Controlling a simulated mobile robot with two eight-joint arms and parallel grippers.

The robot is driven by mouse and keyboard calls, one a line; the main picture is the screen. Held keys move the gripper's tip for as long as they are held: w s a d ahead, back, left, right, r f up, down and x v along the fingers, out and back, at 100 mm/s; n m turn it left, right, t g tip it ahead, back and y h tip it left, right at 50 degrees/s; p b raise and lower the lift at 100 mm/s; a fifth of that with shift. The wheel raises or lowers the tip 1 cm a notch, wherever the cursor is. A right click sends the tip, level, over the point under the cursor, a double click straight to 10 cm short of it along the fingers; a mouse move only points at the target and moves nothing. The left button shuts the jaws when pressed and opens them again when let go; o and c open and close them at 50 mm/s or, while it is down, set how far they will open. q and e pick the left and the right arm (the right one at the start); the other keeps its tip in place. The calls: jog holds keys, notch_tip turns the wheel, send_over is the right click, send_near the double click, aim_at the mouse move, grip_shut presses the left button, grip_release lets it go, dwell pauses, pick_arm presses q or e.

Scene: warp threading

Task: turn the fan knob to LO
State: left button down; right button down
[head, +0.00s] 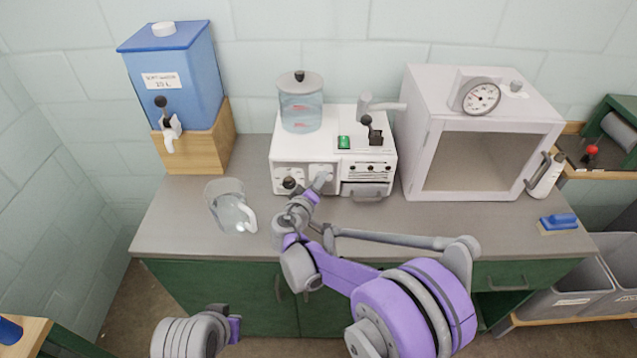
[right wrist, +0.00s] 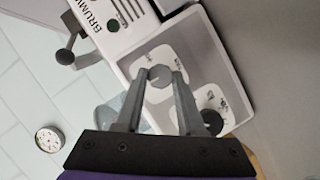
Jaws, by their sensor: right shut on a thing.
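A white machine (head: 283,151) stands at the back of the counter, with two control plates low on its front left. My right gripper (head: 321,183) is at the right plate. In the right wrist view the two fingers (right wrist: 160,82) are closed around a grey knob (right wrist: 160,74) on a white plate. The plate's markings are too small to read, so I cannot tell its setting. A dark knob (right wrist: 211,121) on the other plate is free of the fingers; it also shows in the head view (head: 289,183).
A clear jug (head: 226,203) stands on the counter left of my right arm. A blue dispenser (head: 182,82) on a wooden stand is at the back left. A white cabinet (head: 417,145) with a dial gauge (head: 480,97) stands close to the machine's right.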

jog(key=shift+n, duration=0.3)
dwell(0.4)
jog(key=c, duration=0.5)
grip_release()
jog(key=shift+s, duration=0.1)
jog(key=b+v, duration=0.1)
jog(key=v, duration=0.9)
jog(key=shift+s+a, duration=0.25)
